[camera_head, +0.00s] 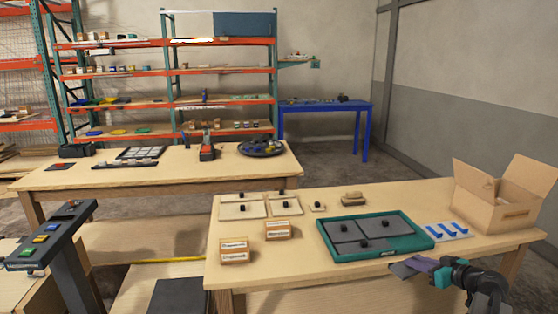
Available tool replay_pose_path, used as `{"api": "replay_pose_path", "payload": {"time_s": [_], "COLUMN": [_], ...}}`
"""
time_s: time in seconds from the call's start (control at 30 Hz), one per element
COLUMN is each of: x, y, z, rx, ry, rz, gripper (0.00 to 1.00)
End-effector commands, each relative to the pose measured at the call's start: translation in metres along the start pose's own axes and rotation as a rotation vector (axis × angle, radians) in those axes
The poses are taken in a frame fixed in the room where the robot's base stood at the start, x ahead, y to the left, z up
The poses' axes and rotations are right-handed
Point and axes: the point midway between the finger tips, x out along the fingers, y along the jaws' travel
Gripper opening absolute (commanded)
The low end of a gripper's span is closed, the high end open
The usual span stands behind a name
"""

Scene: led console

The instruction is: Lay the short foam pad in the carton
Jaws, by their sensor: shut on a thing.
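My gripper (430,268) is at the lower right, in front of the table's near edge. It is shut on a flat grey-purple pad (404,269), which sticks out to the left. The pad is small in view, and I cannot tell its full length or how the fingers sit on it. The open cardboard carton (488,212) stands at the right end of the table with its flaps up, behind and to the right of my gripper. Its floor is hidden from this angle. The held pad is outside the carton and apart from it.
A teal tray (425,242) with grey panels and black knobs lies left of the carton. A white plate with blue bars (450,231) lies between them. Small labelled boxes (235,251) and knobbed boards (242,210) are farther left. Bare tabletop (405,195) shows behind the tray.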

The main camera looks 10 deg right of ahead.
Motion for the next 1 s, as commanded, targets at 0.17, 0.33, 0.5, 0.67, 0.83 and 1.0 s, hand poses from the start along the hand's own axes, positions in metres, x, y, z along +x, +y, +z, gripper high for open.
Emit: {"api": "replay_pose_path", "payload": {"time_s": [0.17, 0.33, 0.5, 0.67, 0.83, 1.0], "x": [0.035, 0.064, 0.089, 0.110, 0.127, 0.141], "y": [-0.044, -0.086, -0.130, -0.174, -0.223, -0.273], "z": [-0.014, -0.025, -0.035, -0.043, -0.050, -0.055], "rx": [-0.028, -0.054, -0.082, -0.108, -0.138, -0.168], "ry": [0.000, -0.001, -0.002, -0.003, -0.003, -0.004], "rz": [-0.074, -0.142, -0.213, -0.280, -0.352, -0.428], "gripper": [0.00, 0.00, 0.00, 0.00, 0.00, 0.00]}}
